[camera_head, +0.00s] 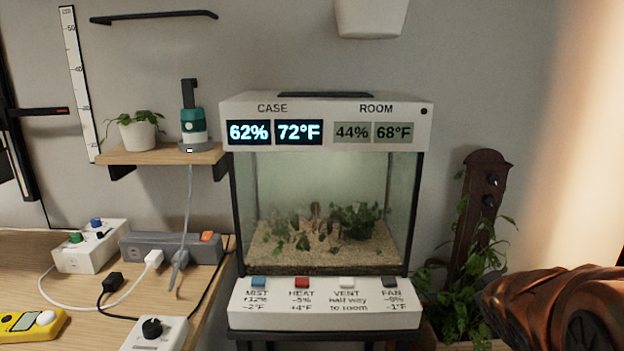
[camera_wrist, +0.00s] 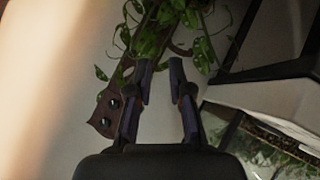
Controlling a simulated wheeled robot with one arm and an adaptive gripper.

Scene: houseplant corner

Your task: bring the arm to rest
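My arm (camera_head: 555,305) shows at the lower right of the head view, in front of the trailing plant. My gripper (camera_wrist: 161,66) shows in the wrist view with its two dark fingers apart and nothing between them. Beyond the fingers are green leaves (camera_wrist: 150,42) and a dark wooden post (camera_wrist: 104,118) with round knobs. I cannot tell how far the fingertips are from the leaves. The fingers do not show clearly in the head view.
The glass case (camera_head: 320,205) stands mid-view with coloured buttons on its front ledge (camera_head: 320,312). The post (camera_head: 481,215) and trailing plant (camera_head: 458,305) stand to its right. A wooden bench (camera_head: 25,270) with power strips and cables is at left. A white pot (camera_head: 371,16) hangs above.

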